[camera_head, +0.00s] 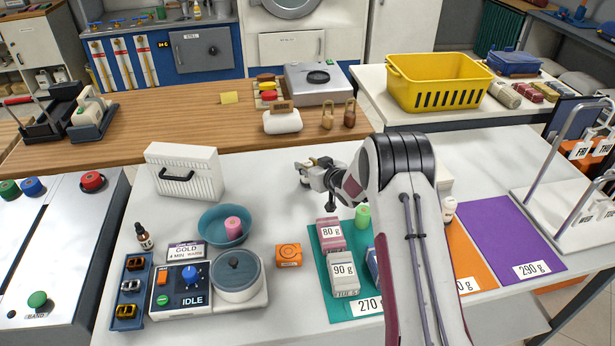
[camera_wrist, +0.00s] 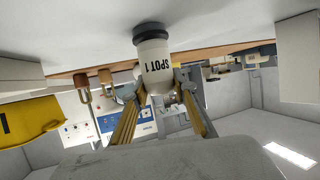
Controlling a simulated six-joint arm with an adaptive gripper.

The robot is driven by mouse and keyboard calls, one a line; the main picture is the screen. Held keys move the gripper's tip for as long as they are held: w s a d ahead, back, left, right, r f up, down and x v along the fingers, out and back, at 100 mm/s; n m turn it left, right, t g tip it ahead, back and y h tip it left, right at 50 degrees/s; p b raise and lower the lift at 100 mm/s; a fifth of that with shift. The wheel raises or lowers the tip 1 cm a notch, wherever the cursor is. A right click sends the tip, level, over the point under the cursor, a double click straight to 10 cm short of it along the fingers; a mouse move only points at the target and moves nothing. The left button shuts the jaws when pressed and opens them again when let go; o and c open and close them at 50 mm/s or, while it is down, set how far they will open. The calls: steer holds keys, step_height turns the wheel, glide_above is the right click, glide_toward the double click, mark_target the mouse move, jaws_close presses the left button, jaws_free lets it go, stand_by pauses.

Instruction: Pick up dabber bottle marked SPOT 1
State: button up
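The dabber bottle marked SPOT 1 (camera_wrist: 153,63) is pale with a dark end. It shows in the wrist view, where the scene appears upside down and the label is inverted. My gripper (camera_wrist: 160,89) has one finger on each side of the bottle's narrower part. I cannot tell whether both fingers touch it. In the head view, my gripper (camera_head: 312,174) is low over the back middle of the white table (camera_head: 275,190), pointing left. The bottle cannot be clearly made out there, beside or behind the gripper.
A white ribbed case (camera_head: 184,171) stands left of my gripper. A teal bowl (camera_head: 209,226), a lidded pot (camera_head: 237,275) and a teal mat (camera_head: 319,285) with weight-marked blocks lie nearer. A wooden counter (camera_head: 190,110) runs behind. A small white bottle (camera_head: 449,208) stands right of my arm.

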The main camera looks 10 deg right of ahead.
steer(key=shift+r, duration=0.2)
steer(key=shift+r, duration=4.85)
